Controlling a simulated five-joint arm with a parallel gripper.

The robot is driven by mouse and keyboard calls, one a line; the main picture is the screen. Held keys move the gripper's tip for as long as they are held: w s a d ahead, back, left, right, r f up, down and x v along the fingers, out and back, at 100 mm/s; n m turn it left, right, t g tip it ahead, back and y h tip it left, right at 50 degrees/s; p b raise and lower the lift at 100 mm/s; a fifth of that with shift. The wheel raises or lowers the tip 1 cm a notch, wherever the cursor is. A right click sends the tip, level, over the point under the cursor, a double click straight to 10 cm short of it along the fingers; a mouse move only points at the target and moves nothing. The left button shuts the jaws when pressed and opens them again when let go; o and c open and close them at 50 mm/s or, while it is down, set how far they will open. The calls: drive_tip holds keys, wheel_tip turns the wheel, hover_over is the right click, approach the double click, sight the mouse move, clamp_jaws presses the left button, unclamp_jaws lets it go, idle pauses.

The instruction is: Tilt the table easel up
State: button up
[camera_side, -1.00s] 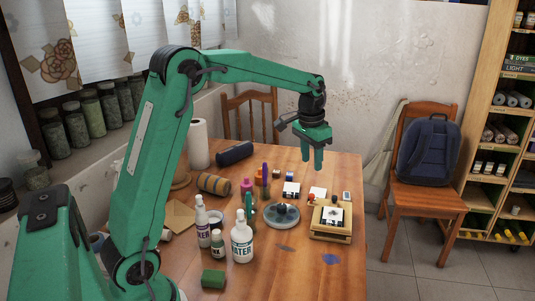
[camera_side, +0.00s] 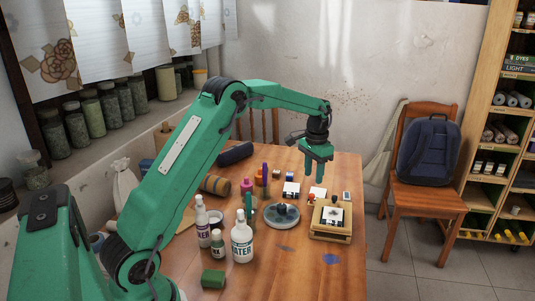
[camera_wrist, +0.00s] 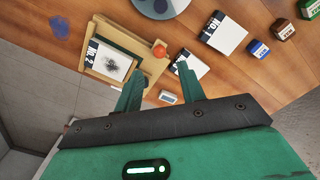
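The table easel (camera_side: 345,235) is a low wooden frame lying nearly flat near the table's right edge. In the wrist view the easel (camera_wrist: 88,66) is at upper left, with a card bearing a dark print on it. An orange-red ball (camera_wrist: 159,50) shows at its edge nearest my fingers. My gripper (camera_side: 315,174) hangs above the table, beyond the easel in the side view, fingers pointing down. In the wrist view my gripper (camera_wrist: 160,72) is open, with nothing between its fingers and a clear gap to the easel.
A grey round dish (camera_side: 282,222) sits left of the easel. White-labelled cards (camera_wrist: 224,33) and small coloured blocks (camera_wrist: 258,49) lie near my gripper. Bottles (camera_side: 242,242) stand front left, with a green block (camera_side: 213,278). The table's front right is mostly clear.

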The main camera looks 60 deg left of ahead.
sight(312, 194)
drive_tip(key=shift+f, duration=3.7)
clamp_jaws()
